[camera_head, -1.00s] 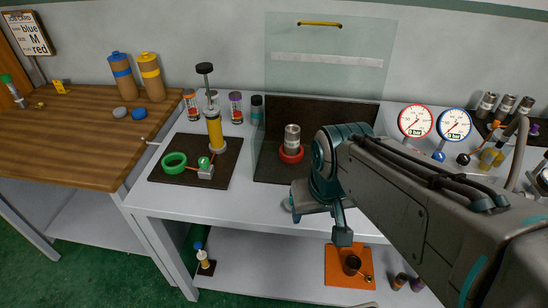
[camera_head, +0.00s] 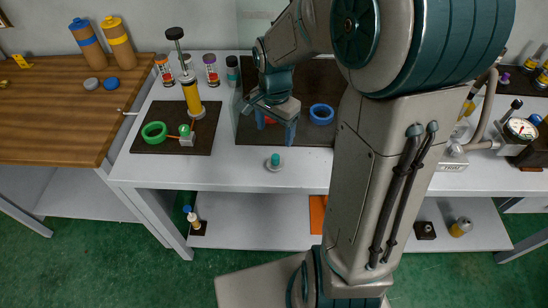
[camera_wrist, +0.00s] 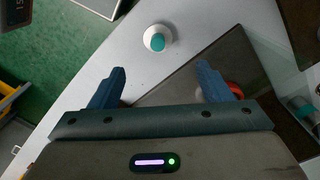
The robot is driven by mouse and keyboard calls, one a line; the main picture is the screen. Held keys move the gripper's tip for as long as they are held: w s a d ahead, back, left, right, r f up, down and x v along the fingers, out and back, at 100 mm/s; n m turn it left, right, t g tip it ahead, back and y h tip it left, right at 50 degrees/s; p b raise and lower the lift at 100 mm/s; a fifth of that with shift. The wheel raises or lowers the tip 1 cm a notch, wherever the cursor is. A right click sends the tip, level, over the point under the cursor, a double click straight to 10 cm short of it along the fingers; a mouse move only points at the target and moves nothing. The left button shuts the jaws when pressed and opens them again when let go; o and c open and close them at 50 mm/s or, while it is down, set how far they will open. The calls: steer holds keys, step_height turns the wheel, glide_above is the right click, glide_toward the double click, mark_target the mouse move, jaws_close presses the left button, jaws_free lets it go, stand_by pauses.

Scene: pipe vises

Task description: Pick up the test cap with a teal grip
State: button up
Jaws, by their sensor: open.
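The test cap with a teal grip (camera_head: 275,162) sits on the white bench near its front edge, a white disc with a teal knob on top. In the wrist view the cap (camera_wrist: 157,40) lies beyond the fingertips, roughly centred between them and apart from both. My gripper (camera_head: 276,127) is open and empty, its blue fingers pointing down over the dark mat's front part, behind the cap in the head view. The wrist view shows the two fingers (camera_wrist: 161,72) spread wide. Nothing hides the cap.
A red ring (camera_wrist: 235,90) is partly hidden by my right-hand finger in the wrist view. A blue ring (camera_head: 322,114) lies on the dark mat (camera_head: 290,157). A yellow pump (camera_head: 192,98) and green ring (camera_head: 154,132) stand left. The bench around the cap is clear.

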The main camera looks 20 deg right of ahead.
mark_target(275, 157)
step_height(275, 157, down, 6)
steer(key=shift+f, duration=0.25)
steer(key=shift+s+f+p, duration=0.2)
steer(key=shift+f+p, duration=0.2)
steer(key=shift+f, duration=2.25)
steer(key=c, duration=1.1)
